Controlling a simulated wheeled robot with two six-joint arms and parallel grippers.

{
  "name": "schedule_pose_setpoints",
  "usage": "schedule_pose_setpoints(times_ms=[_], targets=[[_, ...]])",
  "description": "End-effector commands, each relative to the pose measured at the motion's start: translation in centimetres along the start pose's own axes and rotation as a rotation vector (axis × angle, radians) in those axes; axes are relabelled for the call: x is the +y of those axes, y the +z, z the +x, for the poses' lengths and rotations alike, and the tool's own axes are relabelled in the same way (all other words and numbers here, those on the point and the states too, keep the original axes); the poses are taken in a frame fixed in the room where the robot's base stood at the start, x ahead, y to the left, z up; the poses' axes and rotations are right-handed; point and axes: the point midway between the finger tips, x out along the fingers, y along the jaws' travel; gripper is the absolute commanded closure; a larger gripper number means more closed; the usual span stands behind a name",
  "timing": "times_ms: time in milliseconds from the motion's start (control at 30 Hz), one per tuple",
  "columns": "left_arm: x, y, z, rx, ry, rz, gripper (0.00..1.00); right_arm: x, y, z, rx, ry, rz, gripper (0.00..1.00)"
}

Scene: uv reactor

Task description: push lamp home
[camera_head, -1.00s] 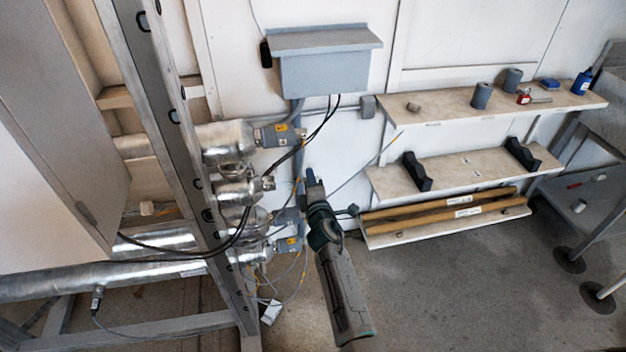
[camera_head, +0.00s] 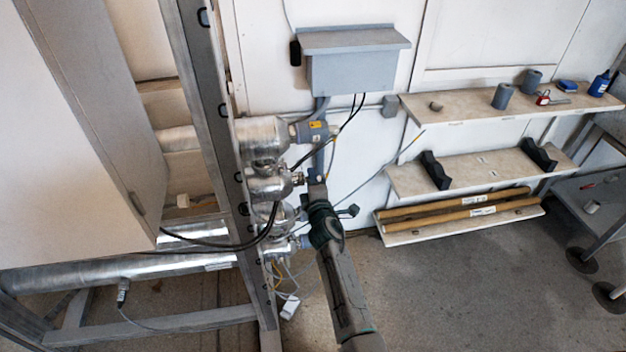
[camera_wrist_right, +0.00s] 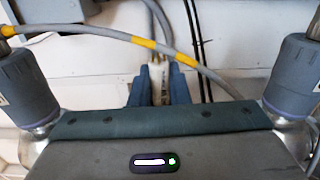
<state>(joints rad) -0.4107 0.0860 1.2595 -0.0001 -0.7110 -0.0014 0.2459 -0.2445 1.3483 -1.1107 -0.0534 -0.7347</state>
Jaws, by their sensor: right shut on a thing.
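My right gripper (camera_head: 317,180) is beside the open metal end of the second silver reactor chamber (camera_head: 268,184) from the top. In the right wrist view its blue-grey fingers (camera_wrist_right: 159,88) are shut on a pale, cream-coloured lamp end (camera_wrist_right: 158,76), with grey cable rising from it. The rest of the lamp is hidden, so I cannot tell how deep it sits in the chamber. Grey end caps (camera_wrist_right: 300,75) with purple rings flank the gripper on both sides in the wrist view. My left gripper is out of view.
A grey cable with yellow bands (camera_wrist_right: 145,43) crosses just beyond the fingers. Black cables hang from the grey wall box (camera_head: 352,70). A steel frame post (camera_head: 215,130) stands left of the chambers. Wall shelves (camera_head: 470,170) are at the right; open floor lies below them.

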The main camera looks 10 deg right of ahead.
Motion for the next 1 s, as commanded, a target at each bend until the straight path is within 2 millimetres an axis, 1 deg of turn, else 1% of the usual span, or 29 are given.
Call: schedule_pose_setpoints(times_ms=[33, 167, 367, 667, 1000], targets=[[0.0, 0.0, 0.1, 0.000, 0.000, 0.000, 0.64, 1.0, -2.6, 0.4, 0.015, 0.006, 0.040, 1.00], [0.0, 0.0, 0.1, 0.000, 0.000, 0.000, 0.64, 1.0, -2.5, 0.4, 0.014, 0.006, 0.040, 1.00], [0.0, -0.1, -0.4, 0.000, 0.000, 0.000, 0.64, 1.2, -1.9, 0.4, 0.014, 0.006, 0.038, 1.00], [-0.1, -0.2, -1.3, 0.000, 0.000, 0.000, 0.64, 1.5, 0.2, 0.6, 0.014, 0.009, 0.043, 1.00], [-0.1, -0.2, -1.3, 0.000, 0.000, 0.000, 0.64, 1.6, 0.7, 0.5, 0.012, 0.012, 0.040, 1.00]])
